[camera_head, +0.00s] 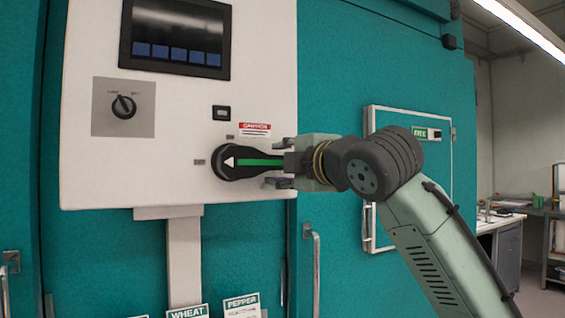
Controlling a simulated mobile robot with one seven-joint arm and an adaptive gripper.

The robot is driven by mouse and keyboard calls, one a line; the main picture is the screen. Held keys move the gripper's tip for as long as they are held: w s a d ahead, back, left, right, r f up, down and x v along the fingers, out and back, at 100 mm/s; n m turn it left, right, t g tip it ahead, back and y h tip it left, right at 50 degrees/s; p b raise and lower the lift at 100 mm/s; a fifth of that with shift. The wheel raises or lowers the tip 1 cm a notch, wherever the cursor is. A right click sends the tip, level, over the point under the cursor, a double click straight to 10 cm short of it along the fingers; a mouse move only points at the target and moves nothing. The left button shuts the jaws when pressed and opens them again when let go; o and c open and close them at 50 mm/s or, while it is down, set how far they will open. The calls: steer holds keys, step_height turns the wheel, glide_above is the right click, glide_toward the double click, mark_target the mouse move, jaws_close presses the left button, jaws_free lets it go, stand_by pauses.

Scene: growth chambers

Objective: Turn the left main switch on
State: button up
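The main switch (236,162) is a black round-based handle with a green stripe and a white arrow, on the lower right of a white control panel (180,183). Its handle lies horizontal, with the arrow pointing left and the grip end pointing right. My gripper (272,166) comes in from the right at the handle's right end. One finger shows below the handle and the gripper body is just right of it. The fingers look spread around the handle end, but whether they touch it cannot be told. The small position labels by the switch are unreadable.
A smaller rotary knob (123,106) on a grey plate and a dark screen (176,37) are on the same panel. A red caution label (255,129) sits above the handle. Door handles (312,265) stick out below.

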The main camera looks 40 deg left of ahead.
jaws_close()
stand_by(0.3)
stand_by(0.4)
